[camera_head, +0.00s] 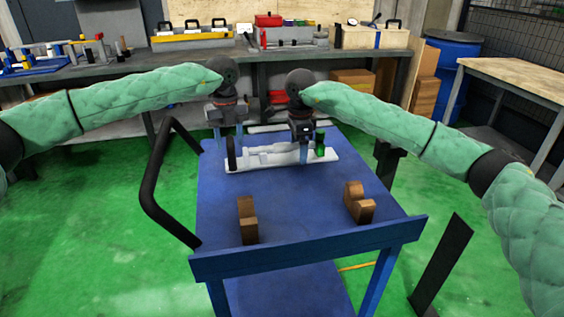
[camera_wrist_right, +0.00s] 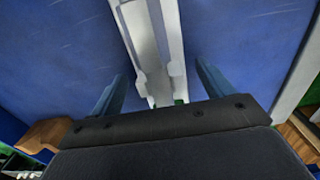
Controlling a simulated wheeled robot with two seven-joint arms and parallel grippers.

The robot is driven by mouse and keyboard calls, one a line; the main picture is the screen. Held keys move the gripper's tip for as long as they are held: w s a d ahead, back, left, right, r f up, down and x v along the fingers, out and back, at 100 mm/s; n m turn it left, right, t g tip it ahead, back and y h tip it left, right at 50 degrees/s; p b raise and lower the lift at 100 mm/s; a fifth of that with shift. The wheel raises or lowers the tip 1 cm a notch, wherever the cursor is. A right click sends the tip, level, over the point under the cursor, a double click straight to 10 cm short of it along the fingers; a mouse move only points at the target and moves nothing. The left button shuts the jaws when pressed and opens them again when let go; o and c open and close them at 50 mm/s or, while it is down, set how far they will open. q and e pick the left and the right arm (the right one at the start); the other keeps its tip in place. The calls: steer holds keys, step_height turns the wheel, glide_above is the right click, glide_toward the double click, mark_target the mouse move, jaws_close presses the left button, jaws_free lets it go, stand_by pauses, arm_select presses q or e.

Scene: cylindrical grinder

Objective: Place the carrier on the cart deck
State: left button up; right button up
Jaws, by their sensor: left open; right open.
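The pale grey-white carrier (camera_head: 268,160) lies lengthwise across the far part of the blue cart deck (camera_head: 290,197) and appears to rest on it. A dark disc (camera_head: 231,153) stands at its left end and a green part (camera_head: 320,144) near its right end. My left gripper (camera_head: 226,134) is open above and just behind the carrier's left end. My right gripper (camera_head: 302,147) is open at the carrier's right part. In the right wrist view, the carrier (camera_wrist_right: 150,45) runs between the open, apart fingers of my right gripper (camera_wrist_right: 160,88), with the deck (camera_wrist_right: 240,40) below.
Two brown wooden blocks, the left one (camera_head: 247,220) and the right one (camera_head: 358,203), stand on the near deck. The cart's black handle (camera_head: 150,190) is at left. A workbench (camera_head: 280,55) with toolboxes stands behind, a wooden-topped table (camera_head: 520,76) at right. The middle deck is clear.

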arm_select(q)
step_height(320, 180, up, 10)
steer(key=shift+f, duration=0.1)
arm_select(e)
step_height(320, 180, up, 12)
stand_by(0.7)
